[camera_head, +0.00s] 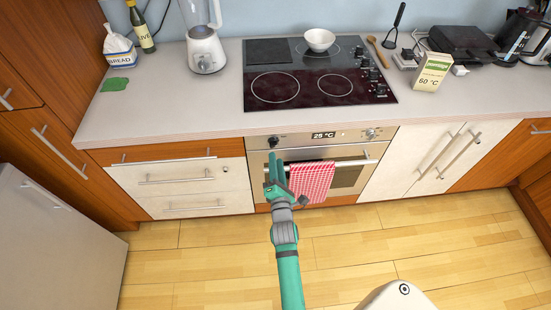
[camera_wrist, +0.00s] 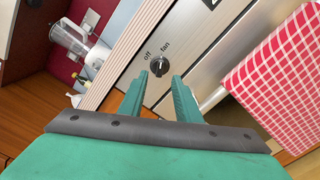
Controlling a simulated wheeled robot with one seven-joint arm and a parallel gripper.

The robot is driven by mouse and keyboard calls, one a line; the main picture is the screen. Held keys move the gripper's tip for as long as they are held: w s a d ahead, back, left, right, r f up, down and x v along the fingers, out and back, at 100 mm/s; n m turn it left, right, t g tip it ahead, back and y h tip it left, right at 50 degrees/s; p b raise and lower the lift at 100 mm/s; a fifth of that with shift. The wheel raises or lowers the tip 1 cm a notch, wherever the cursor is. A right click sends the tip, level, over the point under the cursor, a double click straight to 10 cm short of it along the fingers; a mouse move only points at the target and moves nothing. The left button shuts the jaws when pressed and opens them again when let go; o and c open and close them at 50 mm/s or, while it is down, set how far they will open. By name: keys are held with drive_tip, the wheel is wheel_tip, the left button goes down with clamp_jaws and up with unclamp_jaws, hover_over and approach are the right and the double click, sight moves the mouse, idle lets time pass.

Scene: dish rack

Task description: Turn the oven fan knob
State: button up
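The oven fan knob is a small round dark knob (camera_wrist: 156,67) on the steel front panel, with the printed words "off" and "fan" beside it in the wrist view. In the head view the knob (camera_head: 273,141) is at the left end of the oven panel. My gripper (camera_wrist: 160,83) is open, with its two teal fingers pointing at the panel and the knob showing between and beyond their tips. In the head view my gripper (camera_head: 275,165) is in front of the oven's left side, just below the knob. I cannot tell whether the fingers touch anything.
A red-and-white checked towel (camera_head: 312,180) hangs on the oven handle (camera_head: 345,163), right of my gripper. The oven display (camera_head: 324,135) reads 25 °C. Another knob (camera_head: 371,133) is at the panel's right. The countertop (camera_head: 190,108) edge juts above the panel. Drawers are at left.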

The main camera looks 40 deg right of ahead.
drive_tip(key=shift+v, duration=1.05)
drive_tip(key=shift+w, duration=0.15)
drive_tip(key=s+a+f+m+y, duration=0.3)
drive_tip(key=s+a+m+y, duration=0.3)
drive_tip(key=s+a, duration=1.1)
drive_tip(key=s+a+r+m+y, duration=0.1)
drive_tip(key=s+a+r+m, duration=0.3)
drive_tip(key=s+a+m, duration=0.2)
drive_tip(key=s+a+r+m+y, duration=0.2)
drive_tip(key=s+a+r+m, duration=0.2)
drive_tip(key=s+a, duration=0.4)
drive_tip(key=shift+a+r+m, duration=0.3)
drive_tip(key=shift+a+m, duration=0.6)
drive_tip(key=shift+a, duration=0.2)
